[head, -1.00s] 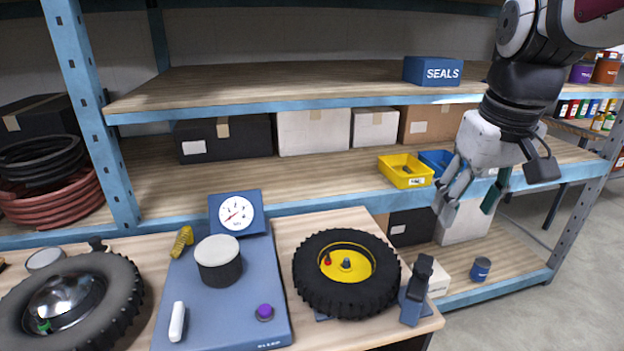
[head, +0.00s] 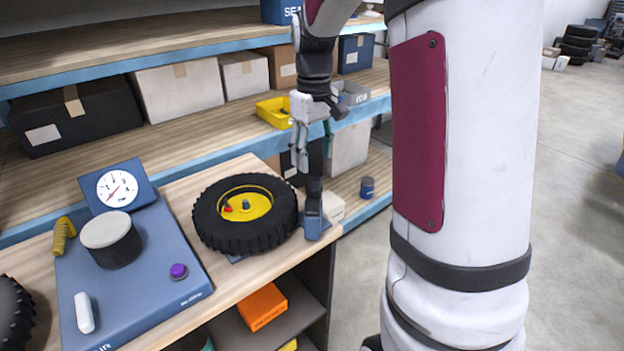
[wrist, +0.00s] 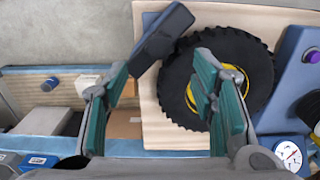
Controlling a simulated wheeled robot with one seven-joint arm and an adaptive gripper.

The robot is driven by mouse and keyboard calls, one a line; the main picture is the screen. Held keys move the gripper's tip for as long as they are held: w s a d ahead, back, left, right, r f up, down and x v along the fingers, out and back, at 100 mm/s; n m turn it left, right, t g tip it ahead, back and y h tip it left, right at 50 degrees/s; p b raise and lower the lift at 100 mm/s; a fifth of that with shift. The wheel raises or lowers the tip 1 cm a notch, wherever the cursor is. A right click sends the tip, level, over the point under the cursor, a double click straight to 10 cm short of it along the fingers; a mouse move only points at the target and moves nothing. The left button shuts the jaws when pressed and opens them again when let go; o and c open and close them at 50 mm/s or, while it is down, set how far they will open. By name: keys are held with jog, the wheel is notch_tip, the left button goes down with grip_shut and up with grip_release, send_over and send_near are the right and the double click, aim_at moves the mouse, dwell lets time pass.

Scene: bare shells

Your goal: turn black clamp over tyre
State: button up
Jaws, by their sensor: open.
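The black clamp (head: 314,190) stands upright on a small blue base at the bench's right end, beside the tyre. The tyre (head: 212,228) is black, with a yellow hub, and lies flat on the bench. In the wrist view the clamp (wrist: 163,32) reaches along the tyre's edge and does not lie over the hub. My gripper (head: 299,160) is open and empty, above and behind the clamp in the head view. In the wrist view its green-padded fingers (wrist: 163,80) are spread, with the clamp ahead of the gap; one finger hides part of the tyre (wrist: 258,65).
A blue panel (head: 150,290) with a gauge (head: 117,188), a round dark canister and a purple knob lies left of the tyre. The shelf behind holds boxes and a yellow bin (head: 273,112). An orange box (head: 262,306) sits below the bench.

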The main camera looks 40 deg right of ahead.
aim_at(314, 186)
notch_tip(314, 186, down, 8)
jog(key=shift+r+p, duration=0.15)
jog(key=shift+p, duration=0.15)
grip_shut()
